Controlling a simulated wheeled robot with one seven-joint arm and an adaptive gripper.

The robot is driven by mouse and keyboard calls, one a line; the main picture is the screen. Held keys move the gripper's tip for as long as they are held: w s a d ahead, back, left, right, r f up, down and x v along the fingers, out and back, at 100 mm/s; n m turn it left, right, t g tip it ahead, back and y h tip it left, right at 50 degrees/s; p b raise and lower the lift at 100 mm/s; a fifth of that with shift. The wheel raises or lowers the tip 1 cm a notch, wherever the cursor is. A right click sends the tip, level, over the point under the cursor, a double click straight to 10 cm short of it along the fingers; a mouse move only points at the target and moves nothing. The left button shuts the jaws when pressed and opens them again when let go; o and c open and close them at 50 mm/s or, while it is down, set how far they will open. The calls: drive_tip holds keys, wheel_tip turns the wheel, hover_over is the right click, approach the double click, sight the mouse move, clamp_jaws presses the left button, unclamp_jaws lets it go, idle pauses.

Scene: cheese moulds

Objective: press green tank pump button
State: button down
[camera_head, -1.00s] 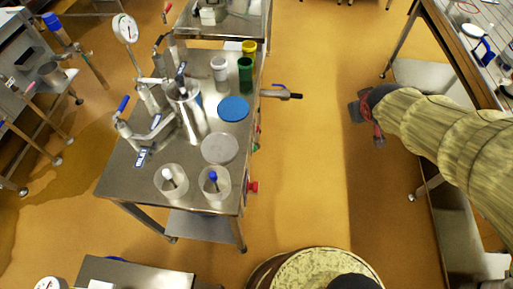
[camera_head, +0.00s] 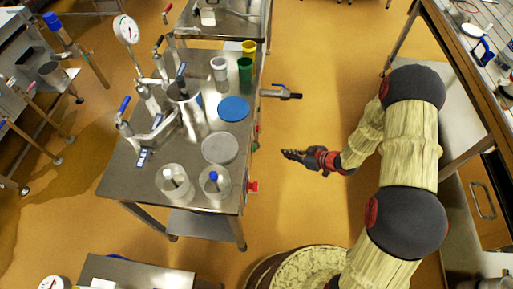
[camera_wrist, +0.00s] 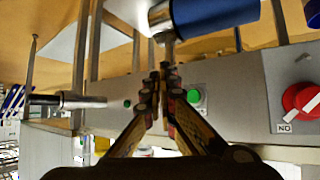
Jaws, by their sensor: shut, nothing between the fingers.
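In the wrist view, a round green button (camera_wrist: 193,96) sits on a pale plate on the metal table's side panel. A smaller green spot (camera_wrist: 127,103) shows on the same panel to its left. In the head view, a small green button (camera_head: 257,145) shows on the right side of the metal table (camera_head: 120,180). My gripper (camera_head: 286,154) is to the right of that side, apart from it, pointing left toward it. In the wrist view, the shut, empty fingertips (camera_wrist: 162,78) are just left of the larger green button; I cannot tell the depth gap.
A red knob (camera_head: 252,187) sticks out nearer on the table side; it also shows in the wrist view (camera_wrist: 303,99). A metal spout with a dark end (camera_head: 282,94) juts out farther back. Cups and a blue lid (camera_head: 233,108) stand on top. The aisle floor is clear.

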sight(255, 148)
drive_tip(key=shift+a, duration=0.2)
drive_tip(key=a+b, duration=0.2)
drive_tip(key=a, duration=0.6)
drive_tip(key=shift+a, duration=0.25)
drive_tip(key=shift+w+a, duration=0.1)
drive_tip(key=shift+a, duration=0.05)
idle(1.4)
drive_tip(key=shift+a, duration=0.3)
drive_tip(key=shift+a, duration=0.5)
idle(0.8)
drive_tip(key=shift+d, duration=0.15)
drive_tip(key=shift+d+p, duration=0.45)
drive_tip(key=shift+d, duration=0.35)
